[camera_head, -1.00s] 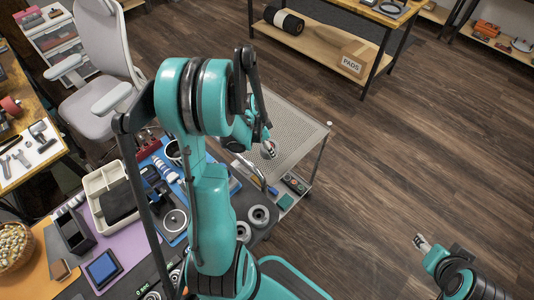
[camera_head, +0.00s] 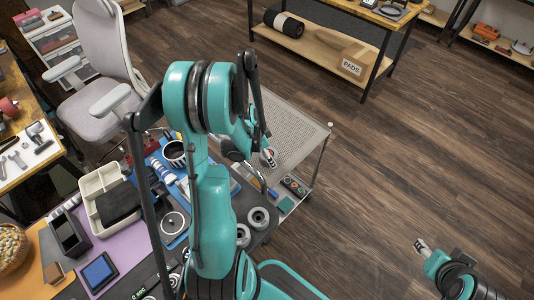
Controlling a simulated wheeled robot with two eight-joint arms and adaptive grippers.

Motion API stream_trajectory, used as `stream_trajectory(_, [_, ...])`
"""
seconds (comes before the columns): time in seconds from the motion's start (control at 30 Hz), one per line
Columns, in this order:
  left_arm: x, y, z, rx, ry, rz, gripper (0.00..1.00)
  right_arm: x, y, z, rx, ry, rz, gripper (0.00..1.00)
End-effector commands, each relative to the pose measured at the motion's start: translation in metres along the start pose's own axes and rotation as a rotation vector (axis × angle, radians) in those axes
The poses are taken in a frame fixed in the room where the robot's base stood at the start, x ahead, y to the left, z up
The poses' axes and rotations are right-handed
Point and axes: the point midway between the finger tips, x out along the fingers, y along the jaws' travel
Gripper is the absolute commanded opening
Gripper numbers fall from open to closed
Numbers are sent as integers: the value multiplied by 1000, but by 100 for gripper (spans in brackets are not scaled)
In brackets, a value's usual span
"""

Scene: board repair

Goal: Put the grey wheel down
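Two grey wheels lie on the dark bench corner, one (camera_head: 258,218) near the edge and one (camera_head: 243,235) partly behind my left arm. My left gripper (camera_head: 268,158) is above the perforated top of the cart, beyond the wheels and apart from both. Its fingers are small and partly hidden by the arm; I cannot tell whether they are open or hold anything. My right gripper (camera_head: 422,247) is over the bare floor at the lower right, far from the wheels. Its fingers are too small to tell open from shut.
The cart (camera_head: 290,110) has free room on its mesh top. The bench holds a cream tray (camera_head: 92,185), a dark box (camera_head: 70,240), a blue pad (camera_head: 100,271) and a wicker bowl (camera_head: 12,250). A grey chair (camera_head: 95,60) stands behind. The floor at right is clear.

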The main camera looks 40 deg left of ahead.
Motion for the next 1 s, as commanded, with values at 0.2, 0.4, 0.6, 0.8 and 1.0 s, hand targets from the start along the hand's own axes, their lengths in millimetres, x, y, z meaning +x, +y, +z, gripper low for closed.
stream_trajectory(0.2, [-3,0,-1,0,0,0,78,-2,0,-2,0,0,0,49])
stream_trajectory(0.4, [-35,0,-2,-1,0,0,78,-14,0,-10,0,0,0,49])
stream_trajectory(0.6, [-81,0,-2,-2,1,-1,78,-29,0,-21,0,0,0,49])
stream_trajectory(0.8, [-113,0,-1,-2,1,0,78,-38,0,-27,0,0,0,49])
stream_trajectory(1.0, [-127,5,-6,-8,0,-6,78,-40,0,-29,0,0,0,49])
